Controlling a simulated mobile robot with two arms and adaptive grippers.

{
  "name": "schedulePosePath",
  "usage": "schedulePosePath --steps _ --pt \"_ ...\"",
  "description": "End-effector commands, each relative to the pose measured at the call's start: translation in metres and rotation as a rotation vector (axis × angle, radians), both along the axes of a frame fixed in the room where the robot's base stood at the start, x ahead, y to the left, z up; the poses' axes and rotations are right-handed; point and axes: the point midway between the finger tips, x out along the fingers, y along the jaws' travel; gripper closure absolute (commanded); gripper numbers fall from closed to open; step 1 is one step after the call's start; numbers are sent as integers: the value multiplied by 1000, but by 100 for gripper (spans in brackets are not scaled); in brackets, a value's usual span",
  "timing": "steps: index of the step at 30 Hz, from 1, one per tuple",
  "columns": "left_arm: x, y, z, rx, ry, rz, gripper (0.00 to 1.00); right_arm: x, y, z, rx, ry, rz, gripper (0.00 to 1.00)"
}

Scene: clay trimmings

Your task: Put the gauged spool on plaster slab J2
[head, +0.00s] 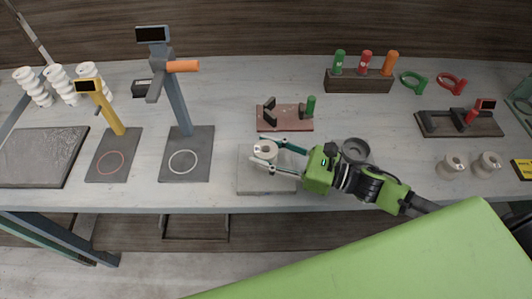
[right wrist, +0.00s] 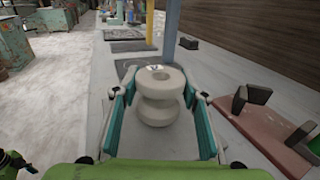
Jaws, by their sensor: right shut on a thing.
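The gauged spool (head: 265,149) is pale, with a hole in its top and small dark marks there. My right gripper (head: 268,153) is shut on it; in the right wrist view the upright spool (right wrist: 159,98) sits between the teal fingers (right wrist: 160,115). In the head view it is over the back part of a light grey slab (head: 266,186). I cannot tell whether it touches the slab, and I can read no J2 label.
A red-brown gauge stand (head: 285,124) is just behind the right gripper. Two upright stands, grey (head: 186,158) and yellow (head: 112,160), are left. A dark ring (head: 355,149) is behind my right arm. Two more spools (head: 452,166) (head: 488,164) stand right. Bench between grey stand and slab is clear.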

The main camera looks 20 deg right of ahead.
Motion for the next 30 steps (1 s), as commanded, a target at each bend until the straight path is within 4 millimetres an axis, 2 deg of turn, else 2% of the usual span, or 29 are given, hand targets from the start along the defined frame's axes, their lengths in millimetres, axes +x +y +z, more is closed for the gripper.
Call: schedulePosePath --steps 4,14,15,17,30 --pt "0 0 0 0 0 0 46 0 0 -11 3 -2 0 88" --pt "0 0 -4 0 0 -1 46 -1 0 -15 3 -3 1 88" --pt "0 0 -3 0 0 -1 46 -1 0 -16 1 -2 1 55" --pt "0 0 -2 0 0 -1 46 -1 0 -15 2 -1 1 43" --pt "0 0 1 0 -1 0 46 -2 -1 -12 1 0 0 43"
